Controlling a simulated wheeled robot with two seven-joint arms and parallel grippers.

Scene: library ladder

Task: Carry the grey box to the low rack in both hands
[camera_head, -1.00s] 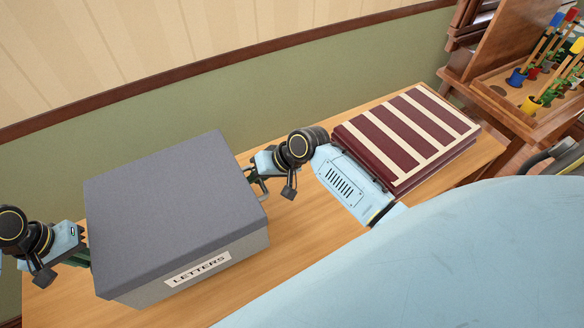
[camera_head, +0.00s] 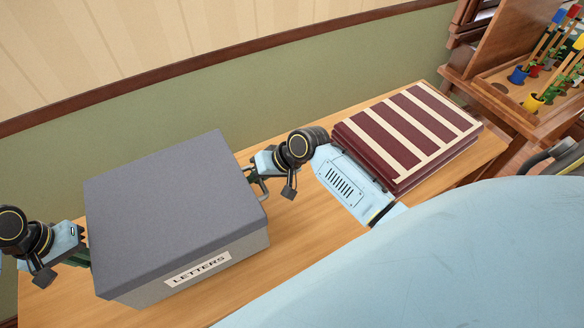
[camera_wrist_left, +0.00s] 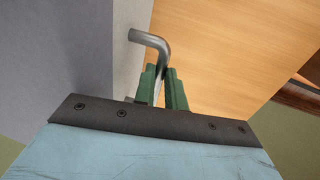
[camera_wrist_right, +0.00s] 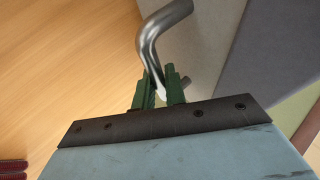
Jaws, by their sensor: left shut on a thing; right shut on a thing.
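The grey box (camera_head: 175,205) has a darker grey lid and a "LETTERS" label on its front, and is at the left of the head view. My right gripper (camera_head: 254,180) is at the box's right side. In the right wrist view its green fingers (camera_wrist_right: 160,92) are shut on a bent metal handle (camera_wrist_right: 152,45). My left gripper (camera_head: 84,258) is at the box's left side. In the left wrist view its green fingers (camera_wrist_left: 163,85) are shut on the other metal handle (camera_wrist_left: 150,38). The box's underside is hidden. I cannot make out the low rack.
A wooden table top (camera_head: 300,225) lies below the box. Striped maroon and cream books or boxes (camera_head: 410,130) lie on it to the right, close to my right arm. A wooden stand with coloured pots (camera_head: 530,95) is at the far right. A green wall (camera_head: 250,105) is behind.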

